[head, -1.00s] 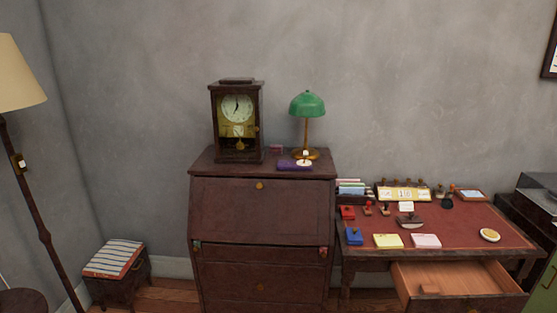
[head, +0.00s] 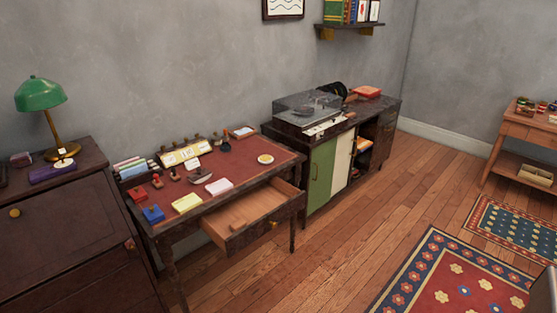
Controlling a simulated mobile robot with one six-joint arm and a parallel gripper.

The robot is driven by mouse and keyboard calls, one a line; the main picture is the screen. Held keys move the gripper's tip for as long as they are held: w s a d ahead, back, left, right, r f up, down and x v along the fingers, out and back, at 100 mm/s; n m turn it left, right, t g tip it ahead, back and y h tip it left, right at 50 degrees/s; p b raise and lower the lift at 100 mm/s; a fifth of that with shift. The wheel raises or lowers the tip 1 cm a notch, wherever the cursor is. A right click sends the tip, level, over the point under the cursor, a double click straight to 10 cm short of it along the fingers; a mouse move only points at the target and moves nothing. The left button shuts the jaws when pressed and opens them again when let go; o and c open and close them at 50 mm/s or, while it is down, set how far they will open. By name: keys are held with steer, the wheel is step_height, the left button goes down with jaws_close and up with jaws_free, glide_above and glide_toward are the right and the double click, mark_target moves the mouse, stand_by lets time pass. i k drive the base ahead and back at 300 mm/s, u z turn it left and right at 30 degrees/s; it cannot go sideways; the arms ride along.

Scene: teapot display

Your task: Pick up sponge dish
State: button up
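A small round white dish with a yellowish middle (head: 266,162), which looks like the sponge dish, lies on the red top of the writing desk (head: 235,166). It is near the desk's right end, above the open drawer, with bare desk top around it. It is small in the picture, so its details are hard to tell. My gripper is not in view.
The desk drawer (head: 255,212) stands open towards the room. A yellow pad (head: 187,203), a pink pad (head: 218,186), a blue box (head: 153,214) and several stamps stand left of the dish. A cabinet with a record player (head: 308,105) stands to the right. The wooden floor before the desk is clear.

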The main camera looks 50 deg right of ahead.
mark_target(266, 159)
steer(key=z, duration=4.7)
steer(key=i, duration=0.1)
steer(key=u, duration=3.1)
steer(key=k, duration=0.9)
steer(key=u, duration=0.15)
steer(key=i, duration=0.85)
steer(key=z, duration=0.05)
